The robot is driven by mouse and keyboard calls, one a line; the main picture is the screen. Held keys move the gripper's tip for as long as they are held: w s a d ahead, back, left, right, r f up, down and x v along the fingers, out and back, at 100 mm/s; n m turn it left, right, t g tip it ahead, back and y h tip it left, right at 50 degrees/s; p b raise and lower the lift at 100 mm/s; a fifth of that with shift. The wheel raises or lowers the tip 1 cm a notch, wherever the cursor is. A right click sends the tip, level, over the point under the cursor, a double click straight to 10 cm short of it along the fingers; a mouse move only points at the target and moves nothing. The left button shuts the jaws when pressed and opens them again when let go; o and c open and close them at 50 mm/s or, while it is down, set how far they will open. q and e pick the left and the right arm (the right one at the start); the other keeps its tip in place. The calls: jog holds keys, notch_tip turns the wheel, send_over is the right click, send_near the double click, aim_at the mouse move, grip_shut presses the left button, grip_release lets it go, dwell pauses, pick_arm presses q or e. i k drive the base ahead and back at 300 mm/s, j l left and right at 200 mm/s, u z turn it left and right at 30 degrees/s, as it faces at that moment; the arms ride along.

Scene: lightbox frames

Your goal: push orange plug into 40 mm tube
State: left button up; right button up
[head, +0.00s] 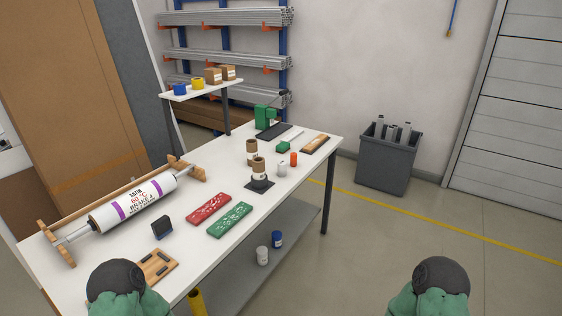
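A small orange plug (294,159) stands on the white table toward its right edge. Two brown cardboard tubes stand upright just left of it. The nearer tube (258,166) is in a dark square stand (259,185); the farther tube (251,147) stands behind it. Both seem to carry pale labels, too small to read, so I cannot tell which is 40 mm. The plug is apart from both tubes. Only green and dark parts of my two arms show at the bottom edge; neither gripper is in view.
A small white cylinder (282,169) stands between nearer tube and plug. Red (209,209) and green (229,220) trays lie in front. A large printed roll (133,203) takes up the table's left. A green press (266,116) stands at the back. A grey bin (387,157) is on the floor.

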aim_at(258, 163)
jog(key=i+l+u, duration=0.1)
jog(key=u, duration=0.3)
jog(key=i+l+u, duration=0.1)
jog(key=u, duration=0.25)
jog(key=i+l+u, duration=0.1)
jog(key=l+u, duration=0.15)
jog(key=u, duration=0.15)
jog(key=l+u, duration=0.15)
jog(key=u, duration=0.25)
